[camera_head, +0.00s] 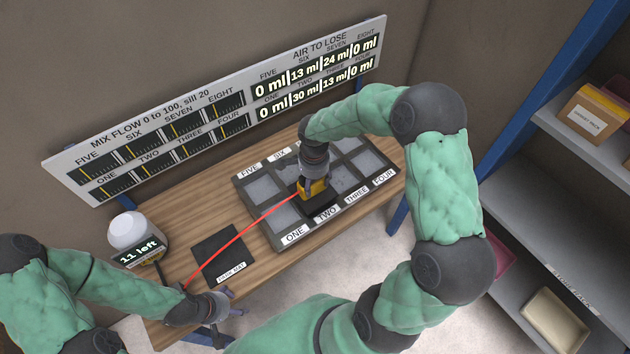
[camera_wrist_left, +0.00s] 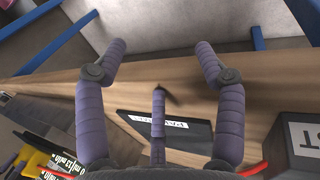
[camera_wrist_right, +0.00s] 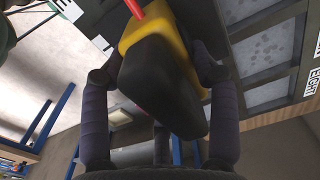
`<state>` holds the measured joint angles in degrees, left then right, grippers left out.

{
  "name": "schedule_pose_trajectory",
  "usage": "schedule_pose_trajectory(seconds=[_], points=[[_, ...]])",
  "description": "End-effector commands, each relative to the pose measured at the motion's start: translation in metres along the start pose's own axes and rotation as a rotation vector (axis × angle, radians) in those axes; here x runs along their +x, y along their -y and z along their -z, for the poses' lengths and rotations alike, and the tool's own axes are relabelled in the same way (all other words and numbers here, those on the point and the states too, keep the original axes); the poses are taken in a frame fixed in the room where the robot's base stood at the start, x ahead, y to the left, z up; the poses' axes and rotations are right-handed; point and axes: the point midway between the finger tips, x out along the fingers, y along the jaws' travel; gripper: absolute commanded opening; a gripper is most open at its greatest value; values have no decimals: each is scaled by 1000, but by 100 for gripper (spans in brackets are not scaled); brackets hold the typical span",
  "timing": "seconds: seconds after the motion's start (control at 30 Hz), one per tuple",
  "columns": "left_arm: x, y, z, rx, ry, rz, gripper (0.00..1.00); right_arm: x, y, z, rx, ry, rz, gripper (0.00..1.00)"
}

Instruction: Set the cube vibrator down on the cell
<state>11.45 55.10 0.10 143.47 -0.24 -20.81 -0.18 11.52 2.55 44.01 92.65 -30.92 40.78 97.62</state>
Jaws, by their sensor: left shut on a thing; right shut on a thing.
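The cube vibrator (camera_head: 313,189), a yellow and black block with a red cord, is held by my right gripper (camera_head: 314,172). In the right wrist view the fingers (camera_wrist_right: 160,85) lie on both sides of the vibrator (camera_wrist_right: 160,80), which looks tilted there. In the head view it is over the grey cell tray (camera_head: 276,243), around the cell labelled TWO; I cannot tell whether it touches. The arm and vibrator hide some middle cells. My left gripper (camera_head: 228,302) is near the table's front left; in the left wrist view its fingers (camera_wrist_left: 160,65) are apart with nothing visible between them.
A black mat (camera_head: 218,250) lies left of the tray. A white-topped container (camera_head: 127,232) with an "11 left" sign stands at the table's left. A display board (camera_head: 225,105) runs along the back. Shelves with boxes (camera_head: 592,115) stand at the right. The red cord crosses the table.

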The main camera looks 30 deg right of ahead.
Motion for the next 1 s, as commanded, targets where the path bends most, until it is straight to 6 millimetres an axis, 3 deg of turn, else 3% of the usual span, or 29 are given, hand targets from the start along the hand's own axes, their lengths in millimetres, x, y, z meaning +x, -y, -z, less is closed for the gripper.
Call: schedule_pose_trajectory(seconds=[0.63, 0.87, 0.9, 0.97, 1.0], points=[[15, 6, -3, -15, 10, 3, 44, 13, 1, 1, 1, -1, 4, 2], [19, 8, -4, -18, 11, 3, 40, 17, 1, 1, 1, -1, 4, 2], [18, 8, -4, -20, 13, 4, 40, 16, 1, 1, 1, -1, 4, 69], [18, 9, -7, -21, 18, 4, 40, 16, 1, 1, 1, -1, 4, 86], [18, 8, -6, -19, 17, 3, 40, 16, 1, 1, 1, -1, 4, 88]])
